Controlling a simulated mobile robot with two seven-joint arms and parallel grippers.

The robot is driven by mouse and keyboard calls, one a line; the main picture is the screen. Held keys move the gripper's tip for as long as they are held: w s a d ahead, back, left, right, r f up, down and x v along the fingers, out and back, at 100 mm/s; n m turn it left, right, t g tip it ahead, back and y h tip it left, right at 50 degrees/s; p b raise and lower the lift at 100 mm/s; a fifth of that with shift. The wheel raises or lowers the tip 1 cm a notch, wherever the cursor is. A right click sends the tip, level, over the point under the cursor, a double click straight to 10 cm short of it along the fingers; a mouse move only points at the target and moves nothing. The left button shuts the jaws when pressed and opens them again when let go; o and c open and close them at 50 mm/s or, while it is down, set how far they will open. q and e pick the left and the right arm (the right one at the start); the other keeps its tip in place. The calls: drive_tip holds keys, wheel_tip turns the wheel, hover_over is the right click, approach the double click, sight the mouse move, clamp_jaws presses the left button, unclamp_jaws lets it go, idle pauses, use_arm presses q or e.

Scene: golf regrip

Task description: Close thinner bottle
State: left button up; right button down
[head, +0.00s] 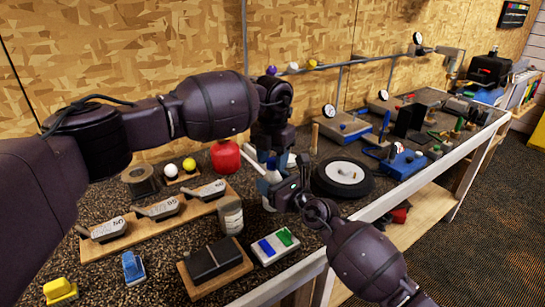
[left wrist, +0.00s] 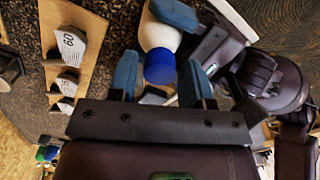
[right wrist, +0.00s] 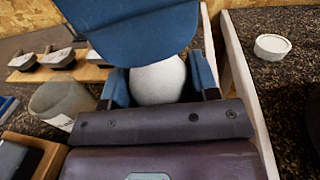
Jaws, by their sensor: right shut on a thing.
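The thinner bottle is white, with a blue cap (left wrist: 160,68) seated at its mouth in the left wrist view. Its white body shows there (left wrist: 158,35) and in the right wrist view (right wrist: 158,82). My right gripper (head: 277,188) is shut on the bottle body. My left gripper (head: 268,163) points down over the bottle from above. Its blue fingers are apart on both sides of the cap, with a visible gap on each side. The grippers hide much of the bottle in the head view. I cannot tell how tight the cap is.
A wooden rack (head: 155,222) with club heads stands left, and a grey can (head: 230,217) close by. A black wheel with a white hub (head: 343,178) lies right of the grippers. A black block (head: 213,258) and a small tray (head: 276,246) sit in front.

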use_arm(q)
drive_tip(key=c, duration=0.7)
drive_tip(key=shift+c, duration=0.3)
drive_tip(key=o, duration=1.1)
drive_tip(key=shift+r, duration=0.1)
wheel_tip(320, 180, up, 12)
use_arm(e)
drive_tip(key=shift+c, duration=1.5)
unclamp_jaws()
drive_tip(key=shift+s+d, duration=0.1)
